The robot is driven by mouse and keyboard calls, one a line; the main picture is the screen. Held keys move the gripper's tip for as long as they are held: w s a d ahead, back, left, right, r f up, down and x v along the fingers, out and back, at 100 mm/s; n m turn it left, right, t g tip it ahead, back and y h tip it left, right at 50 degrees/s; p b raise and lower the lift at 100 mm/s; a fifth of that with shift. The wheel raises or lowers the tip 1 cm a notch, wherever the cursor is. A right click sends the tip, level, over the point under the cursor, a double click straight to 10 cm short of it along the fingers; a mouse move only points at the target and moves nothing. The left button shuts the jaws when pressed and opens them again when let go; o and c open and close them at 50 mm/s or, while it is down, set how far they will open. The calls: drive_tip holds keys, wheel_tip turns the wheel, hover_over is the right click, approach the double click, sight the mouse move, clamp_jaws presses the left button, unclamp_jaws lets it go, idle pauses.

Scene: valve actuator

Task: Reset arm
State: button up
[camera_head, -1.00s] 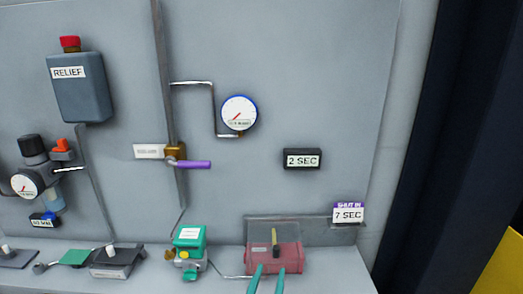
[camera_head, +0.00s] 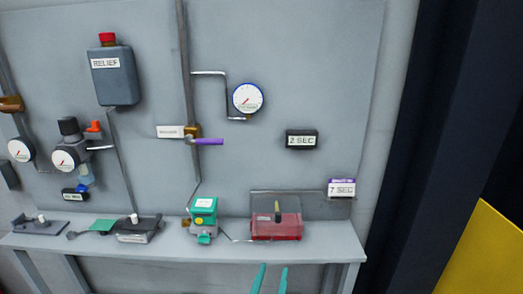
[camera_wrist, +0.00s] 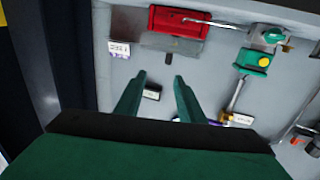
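My gripper (camera_head: 271,279) shows two teal fingers at the bottom of the head view, below the shelf's front edge and apart from the red box. In the wrist view my gripper (camera_wrist: 158,80) has its fingers spread, with nothing between the tips. The red box (camera_head: 287,229) with a dark and yellow upright lever (camera_head: 277,211) sits on the shelf. It also shows at the top of the wrist view (camera_wrist: 190,20). The green actuator (camera_head: 203,216) stands left of it. My arm is otherwise hidden in the head view.
The grey panel bears a purple-handled valve (camera_head: 207,142), a gauge (camera_head: 248,98), a relief tank (camera_head: 115,75), a "2 SEC" box (camera_head: 301,140) and a "7 SEC" label (camera_head: 341,188). Small devices line the shelf (camera_head: 330,247) at left. Open space lies in front of the shelf.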

drive_tip(key=s+a+f+n+g+y, duration=0.1)
drive_tip(key=s+f+n+y, duration=0.1)
drive_tip(key=s+f, duration=0.6)
drive_tip(key=s+a+f+n+y, duration=0.1)
drive_tip(key=s+a+f+y, duration=0.1)
drive_tip(key=s+f, duration=0.65)
drive_tip(key=s+f+g, duration=0.1)
drive_tip(key=s+f, duration=0.1)
drive_tip(key=s, duration=1.7)
drive_tip(key=shift+d+f, duration=0.2)
drive_tip(key=shift+f, duration=0.1)
drive_tip(key=shift+s, duration=0.1)
